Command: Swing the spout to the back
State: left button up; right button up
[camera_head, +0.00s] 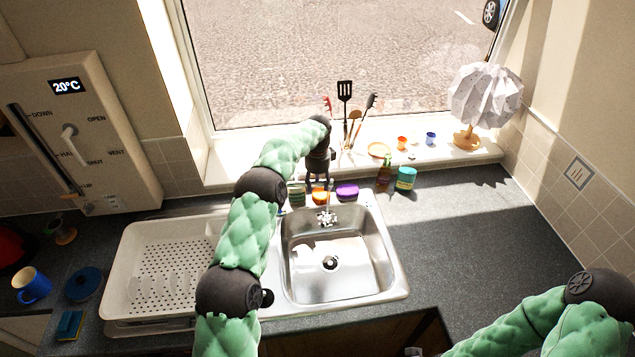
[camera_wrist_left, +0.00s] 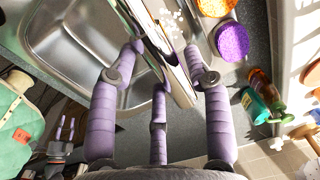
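The tap's chrome spout (camera_wrist_left: 160,45) runs slanting between my left gripper's fingers in the left wrist view. It stretches over the steel sink (camera_head: 388,254). In the head view my left gripper (camera_head: 319,185) points down at the sink's back edge and hides most of the tap. In the wrist view the left gripper's purple fingers (camera_wrist_left: 164,50) bend inward, with tips on both sides of the spout, seemingly touching it.
A white drying rack (camera_head: 130,265) stands left of the sink. Utensils (camera_head: 345,92) and a lamp (camera_head: 485,95) stand at the window. The right counter is clear.

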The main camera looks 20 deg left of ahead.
dwell(0.3)
pick_arm(q)
notch_tip(320, 180, up, 12)
jog(key=shift+s, duration=0.2)
dwell(0.4)
jog(key=shift+d, duration=0.1)
